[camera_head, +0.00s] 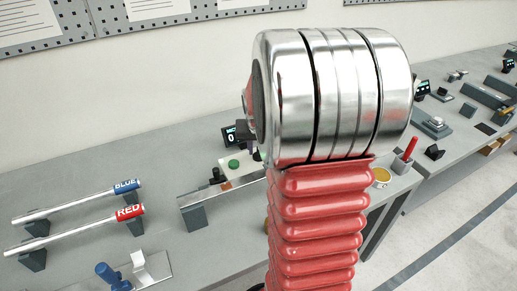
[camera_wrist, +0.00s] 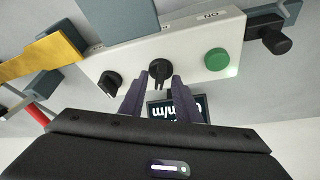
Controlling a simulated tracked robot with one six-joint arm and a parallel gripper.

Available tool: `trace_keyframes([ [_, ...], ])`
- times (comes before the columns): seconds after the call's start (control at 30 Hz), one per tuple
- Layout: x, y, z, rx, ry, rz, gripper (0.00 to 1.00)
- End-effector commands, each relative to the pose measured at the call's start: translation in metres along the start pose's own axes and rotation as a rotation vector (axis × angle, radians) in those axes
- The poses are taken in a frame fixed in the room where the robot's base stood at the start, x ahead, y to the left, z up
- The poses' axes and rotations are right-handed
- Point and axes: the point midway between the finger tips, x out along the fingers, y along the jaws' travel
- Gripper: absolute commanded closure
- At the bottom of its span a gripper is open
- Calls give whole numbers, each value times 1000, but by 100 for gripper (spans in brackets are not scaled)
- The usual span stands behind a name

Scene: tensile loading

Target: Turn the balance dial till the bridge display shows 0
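In the wrist view, a white control box (camera_wrist: 190,45) carries a black dial (camera_wrist: 160,71) in its middle, a second black knob (camera_wrist: 111,84) to the left and a green button (camera_wrist: 215,62) to the right. No label tells me which is the balance dial. My gripper (camera_wrist: 159,84) is open, its fingertips on either side of the middle dial with small gaps showing. The bridge display (camera_wrist: 178,109) appears upside down behind the fingers, partly hidden, with a unit like µm/m. In the head view, the display (camera_head: 235,134) shows a 0 at its left; the rest is hidden.
My arm blocks the middle of the head view. On the bench, the box's green button (camera_head: 233,163) shows beside it. A blue-labelled bar (camera_head: 85,200) and a red-labelled bar (camera_head: 80,228) rest on stands at left. A red-handled tool (camera_head: 410,148) stands at right.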

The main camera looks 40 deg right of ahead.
Motion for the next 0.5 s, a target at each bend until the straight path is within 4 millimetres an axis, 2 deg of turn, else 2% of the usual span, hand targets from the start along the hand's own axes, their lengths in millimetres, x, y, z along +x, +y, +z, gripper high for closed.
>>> trace_keyframes([
  [0.17, -13, 0, -1, 0, 2, 0, 70],
  [0.5, -62, -1, -1, -1, 4, -1, 70],
])
